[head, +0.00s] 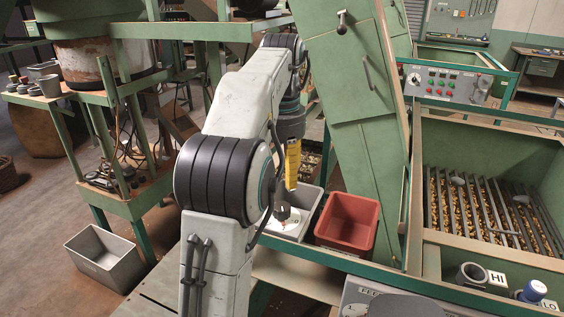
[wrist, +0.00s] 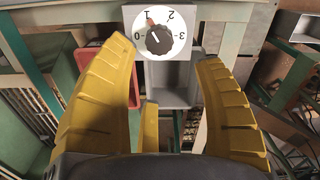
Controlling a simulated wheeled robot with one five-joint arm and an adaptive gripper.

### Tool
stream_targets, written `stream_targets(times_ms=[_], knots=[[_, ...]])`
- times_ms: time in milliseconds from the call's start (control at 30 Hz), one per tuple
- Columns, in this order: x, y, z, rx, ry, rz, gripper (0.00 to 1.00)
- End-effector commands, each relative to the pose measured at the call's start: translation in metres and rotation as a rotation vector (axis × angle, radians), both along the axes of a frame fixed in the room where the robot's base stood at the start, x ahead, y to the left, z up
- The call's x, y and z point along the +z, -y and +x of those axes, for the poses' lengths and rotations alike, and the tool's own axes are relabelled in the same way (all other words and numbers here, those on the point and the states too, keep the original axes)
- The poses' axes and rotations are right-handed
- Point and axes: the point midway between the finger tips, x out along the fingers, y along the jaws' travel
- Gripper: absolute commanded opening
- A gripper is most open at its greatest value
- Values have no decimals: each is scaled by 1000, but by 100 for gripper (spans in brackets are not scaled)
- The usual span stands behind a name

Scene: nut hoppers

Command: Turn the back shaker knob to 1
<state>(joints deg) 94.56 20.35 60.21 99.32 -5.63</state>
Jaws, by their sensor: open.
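The shaker knob (wrist: 159,40) is black and sits on a white dial plate (wrist: 181,51) marked 0, 1, 2 and 3. A reddish mark shows near the 1, at the knob's upper left edge. A short light line on the knob seems to point up and left; its exact setting is hard to tell. In the head view the white dial plate (head: 292,224) is partly hidden behind my arm. My gripper (wrist: 168,68) has yellow fingers, open and empty, with the knob beyond their tips. In the head view my gripper (head: 292,180) points down above the dial, apart from it.
A grey bin (head: 311,198) and a red bin (head: 347,222) stand by the dial. A green chute (head: 355,130) rises behind them. At right is a hopper with a slatted grate (head: 490,215) over nuts. A control panel (head: 446,85) stands farther back.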

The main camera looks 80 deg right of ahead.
Motion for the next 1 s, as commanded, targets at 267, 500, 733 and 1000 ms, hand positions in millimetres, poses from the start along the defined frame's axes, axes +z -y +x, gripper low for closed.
stream_targets(times_ms=[267, 500, 733, 1000], knots=[[17, 0, 0, 0, 0, -1, 62], [22, 0, 0, 0, 0, 0, 62], [22, 0, 0, 0, 0, 0, 62], [22, 0, 0, 0, 0, 0, 62]])
